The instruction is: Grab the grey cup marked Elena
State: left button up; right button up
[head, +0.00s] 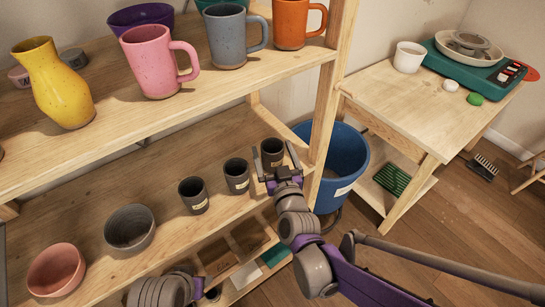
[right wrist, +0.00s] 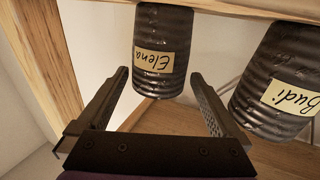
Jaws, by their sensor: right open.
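The grey cup marked Elena (right wrist: 165,42) is dark, ribbed and has a cream label. In the head view it is the rightmost small dark cup (head: 272,150) on the lower shelf, by the shelf post. My right gripper (head: 275,163) is open and empty in front of it. In the right wrist view the fingertips of the right gripper (right wrist: 160,85) flank one end of the cup, with gaps on both sides. How far the cup reaches between the fingers is hard to tell.
The cup marked Budi (right wrist: 283,75) stands close beside it, also seen in the head view (head: 236,178). A third dark cup (head: 193,196) and two bowls stand farther left. The upper shelf (head: 110,127) holds mugs and a yellow vase. A blue bin (head: 345,165) is to the right.

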aim_at(270, 142)
jog(key=x, duration=0.4)
jog(key=shift+w+f, duration=0.1)
jog(key=shift+w, duration=0.3)
jog(key=c, duration=1.5)
